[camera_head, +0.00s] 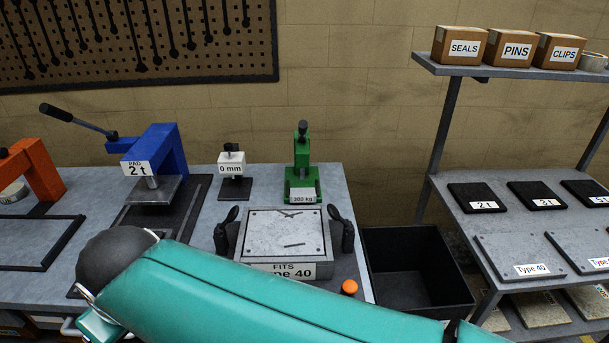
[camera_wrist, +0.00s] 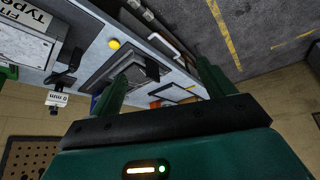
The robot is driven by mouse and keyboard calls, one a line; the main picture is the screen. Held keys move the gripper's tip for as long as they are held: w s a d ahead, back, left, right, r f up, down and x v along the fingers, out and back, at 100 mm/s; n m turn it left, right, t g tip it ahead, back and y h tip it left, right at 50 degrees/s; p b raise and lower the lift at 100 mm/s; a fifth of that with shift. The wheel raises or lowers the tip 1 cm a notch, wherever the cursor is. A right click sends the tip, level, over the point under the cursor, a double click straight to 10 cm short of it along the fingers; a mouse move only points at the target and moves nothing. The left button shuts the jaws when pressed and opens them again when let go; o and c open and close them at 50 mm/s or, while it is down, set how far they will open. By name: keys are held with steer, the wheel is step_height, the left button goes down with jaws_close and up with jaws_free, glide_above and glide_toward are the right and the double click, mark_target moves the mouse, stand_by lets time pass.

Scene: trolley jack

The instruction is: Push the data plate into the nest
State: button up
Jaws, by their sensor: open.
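A grey fixture labelled "FITS Type 40" (camera_head: 325,266) stands near the right end of the bench, with a pale flat plate (camera_head: 284,236) in its top and a black clamp at each side. I cannot tell whether this pale plate is the data plate, and no separate nest is clearly marked. The fixture's label side also shows at the upper left of the wrist view (camera_wrist: 28,45). My gripper (camera_wrist: 162,70) is open, with nothing seen between its two green fingers. It is apart from the fixture, beyond the bench's front side. In the head view my arm mostly hides it.
A green 300 kg press (camera_head: 302,180), a "0 mm" gauge (camera_head: 231,165) and a blue 2 t press (camera_head: 160,150) stand on the bench. An orange button (camera_head: 349,287) is at its front edge. A black bin (camera_head: 415,265) and a shelf rack with Type 40 plates (camera_head: 520,252) are right.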

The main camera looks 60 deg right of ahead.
steer(key=o, duration=0.3)
steer(key=shift+m+h, duration=0.6)
steer(key=w+d, duration=0.1)
steer(key=w, duration=0.1)
steer(key=w+d+r, duration=0.1)
steer(key=w+d, duration=0.1)
steer(key=shift+d, duration=0.3)
steer(key=w+d+f+m+g+h, duration=0.1)
steer(key=w+d+m, duration=0.15)
steer(key=d, duration=0.65)
steer(key=w+d+f+m+g+h, duration=0.1)
steer(key=w+d, duration=0.3)
steer(key=d, duration=0.5)
steer(key=w+d+f+m+g, duration=0.1)
steer(key=w+d+m, duration=0.15)
steer(key=d, duration=0.65)
steer(key=m, duration=0.5)
glide_toward(303, 196)
steer(key=w+v, duration=0.1)
steer(key=v, duration=0.3)
steer(key=shift+s+a+r+g, duration=0.1)
steer(key=shift+s+a+g, duration=0.1)
steer(key=shift+a+g, duration=0.1)
steer(key=x, duration=1.3)
steer(key=shift+w+d+f, duration=0.15)
steer(key=shift+d+f, duration=0.15)
steer(key=shift+d, duration=0.05)
